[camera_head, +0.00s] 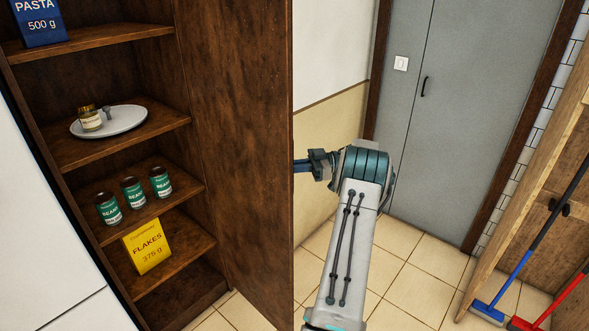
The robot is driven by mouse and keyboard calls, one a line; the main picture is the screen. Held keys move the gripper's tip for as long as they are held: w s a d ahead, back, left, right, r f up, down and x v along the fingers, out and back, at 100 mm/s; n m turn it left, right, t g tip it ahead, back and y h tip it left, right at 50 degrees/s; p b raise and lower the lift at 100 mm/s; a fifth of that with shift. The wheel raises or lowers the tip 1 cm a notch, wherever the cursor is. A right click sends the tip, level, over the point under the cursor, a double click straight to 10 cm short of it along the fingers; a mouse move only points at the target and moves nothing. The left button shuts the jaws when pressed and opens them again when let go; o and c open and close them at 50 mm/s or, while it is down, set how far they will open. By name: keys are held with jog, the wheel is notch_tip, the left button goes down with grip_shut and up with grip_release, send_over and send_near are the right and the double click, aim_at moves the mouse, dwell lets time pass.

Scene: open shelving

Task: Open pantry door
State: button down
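A tall dark brown wooden shelf unit (115,94) stands open at the left, its shelves exposed. A large brown panel (240,130) stands upright along its right side; it looks like the pantry door swung open, though I cannot tell it surely from a side wall. My gripper (302,166) is at the right edge of this panel, pointing left. Its tips are hidden behind the panel, so I cannot see whether the fingers are open or whether they touch a handle. A grey door (480,100) with a black handle (424,86) is shut in the back wall.
The shelves hold a blue pasta box (38,20), a plate (125,121) with a jar (89,119), green cans (133,192) and a yellow flakes box (147,246). A blue broom (490,312) and a red one (522,323) stand at right. Tiled floor (415,290) is clear between.

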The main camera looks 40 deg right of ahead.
jog(key=shift+w+r, duration=0.15)
jog(key=shift+w, duration=0.05)
jog(key=c, duration=1.9)
grip_release()
jog(key=shift+o, duration=1.3)
jog(key=shift+w+a, duration=0.15)
jog(key=b+v, duration=0.1)
jog(key=v, duration=1.3)
